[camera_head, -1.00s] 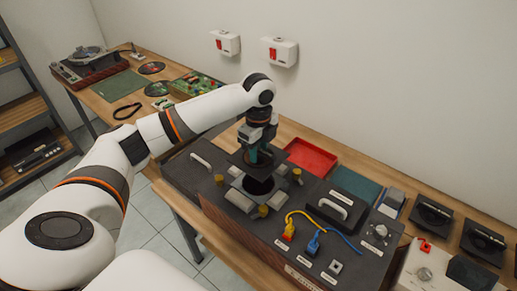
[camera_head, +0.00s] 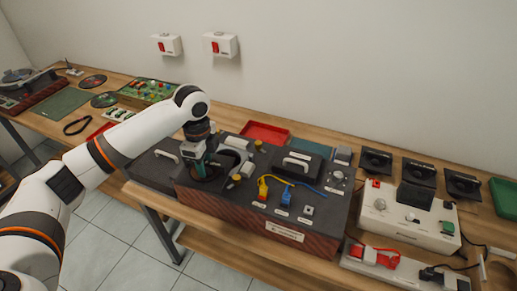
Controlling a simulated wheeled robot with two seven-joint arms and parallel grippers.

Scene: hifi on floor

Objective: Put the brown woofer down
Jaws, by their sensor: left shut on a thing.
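My left gripper (camera_head: 197,168) points down over the left part of a large dark hi-fi cabinet (camera_head: 320,215). It is shut on the brown woofer (camera_head: 209,178), which looks very dark here and is partly hidden by the fingers. The woofer is at or just above the cabinet's top, around its round opening; whether it touches cannot be told. My right gripper is out of view.
Yellow and blue plugs (camera_head: 286,199) and a handled panel (camera_head: 298,164) are to the right on the cabinet. A red tray (camera_head: 265,132) lies behind. Several dark speaker units (camera_head: 375,162) and a white device (camera_head: 408,214) stand further right on the wooden table.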

